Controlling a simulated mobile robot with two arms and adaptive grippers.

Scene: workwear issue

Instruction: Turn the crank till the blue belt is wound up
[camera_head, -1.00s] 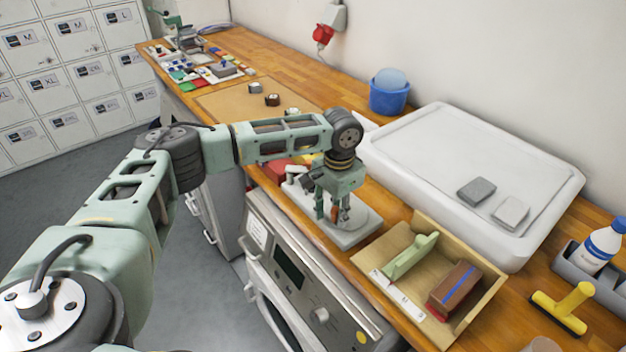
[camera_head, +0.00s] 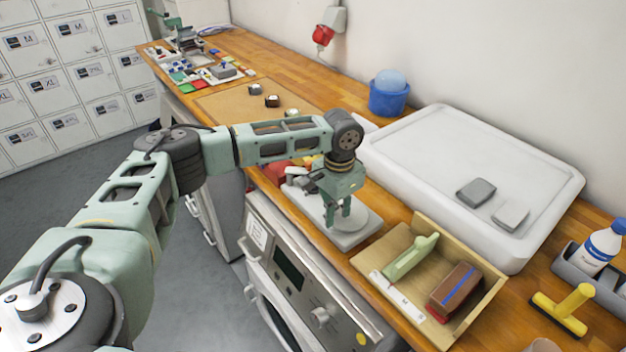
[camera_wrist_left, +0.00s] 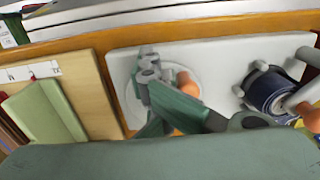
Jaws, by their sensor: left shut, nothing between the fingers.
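The winder's pale base plate (camera_head: 350,240) lies on the bench in front of my left arm. In the left wrist view a round pale disc (camera_wrist_left: 132,108) on this plate carries an orange knob (camera_wrist_left: 187,84). A dark blue belt roll (camera_wrist_left: 268,93) sits on the plate to the right of the disc, among grey posts. My left gripper (camera_head: 338,220) points down over the disc, shut and empty. In the left wrist view its fingertips (camera_wrist_left: 149,68) are beside the knob, not around it; I cannot tell if they touch. My right gripper is not in view.
An open wooden tray (camera_head: 492,300) with a green-handled tool and a brown block is to the right of the winder. A large white tray (camera_head: 430,125) lies behind. A yellow squeegee (camera_head: 565,308) and bottle (camera_head: 603,245) are at far right.

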